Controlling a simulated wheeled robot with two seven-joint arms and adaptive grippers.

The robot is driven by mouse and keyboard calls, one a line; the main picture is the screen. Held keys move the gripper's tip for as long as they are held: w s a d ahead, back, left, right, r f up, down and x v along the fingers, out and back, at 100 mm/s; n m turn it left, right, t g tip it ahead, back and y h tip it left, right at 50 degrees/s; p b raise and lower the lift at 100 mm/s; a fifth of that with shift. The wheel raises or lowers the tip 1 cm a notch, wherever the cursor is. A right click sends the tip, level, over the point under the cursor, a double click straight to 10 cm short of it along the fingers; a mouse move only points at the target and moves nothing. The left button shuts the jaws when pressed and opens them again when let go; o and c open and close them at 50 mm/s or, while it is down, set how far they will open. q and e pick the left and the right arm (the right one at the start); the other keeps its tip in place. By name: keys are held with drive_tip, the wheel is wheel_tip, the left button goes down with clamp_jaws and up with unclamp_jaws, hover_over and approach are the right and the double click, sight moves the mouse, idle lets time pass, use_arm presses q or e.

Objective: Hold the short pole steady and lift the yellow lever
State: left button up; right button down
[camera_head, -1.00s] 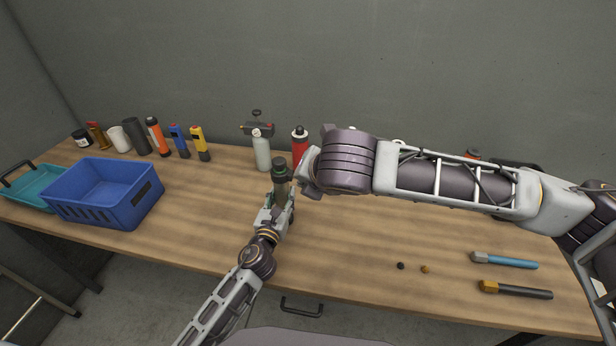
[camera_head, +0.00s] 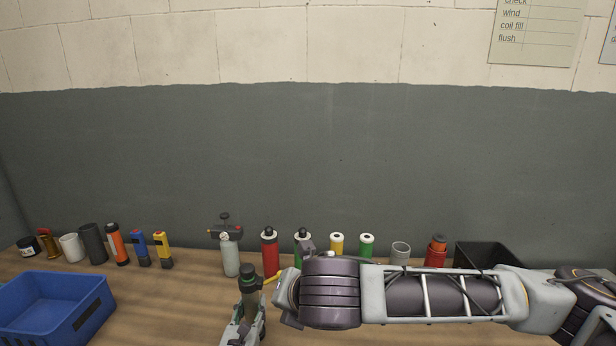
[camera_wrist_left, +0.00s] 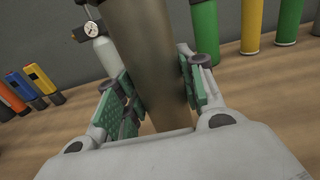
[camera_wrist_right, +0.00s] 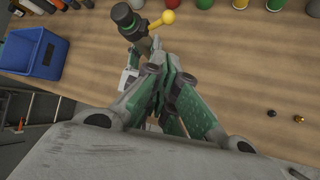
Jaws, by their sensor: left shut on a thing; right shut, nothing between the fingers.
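The short pole (camera_head: 248,287) is dark olive with a wider dark cap. It stands roughly upright on the table. My left gripper (camera_wrist_left: 158,90) is shut around it, a green pad on either side. The yellow lever (camera_head: 271,278) sticks out to the right from the pole's upper part, sloping slightly up in the head view. In the right wrist view its ball end (camera_wrist_right: 168,17) shows beside the cap. My right gripper (camera_wrist_right: 168,62) is shut and empty, its fingertips close to the pole just below the lever; I cannot tell whether they touch it. My right arm hides these fingers in the head view.
A grey bottle (camera_head: 231,259), a red cylinder (camera_head: 270,251) and several other cylinders line the wall side. A blue bin (camera_head: 52,308) is at left, a black bin (camera_head: 488,255) at right.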

drive_tip(key=shift+s+d, duration=1)
drive_tip(key=shift+s, duration=0.15)
use_arm(q)
drive_tip(key=o, duration=1.4)
drive_tip(key=shift+s, duration=0.1)
drive_tip(key=shift+s+a, duration=0.2)
drive_tip(key=shift+s, duration=2.75)
drive_tip(key=shift+s+a, duration=0.15)
drive_tip(key=shift+s, duration=2.75)
drive_tip(key=shift+s+f, duration=0.1)
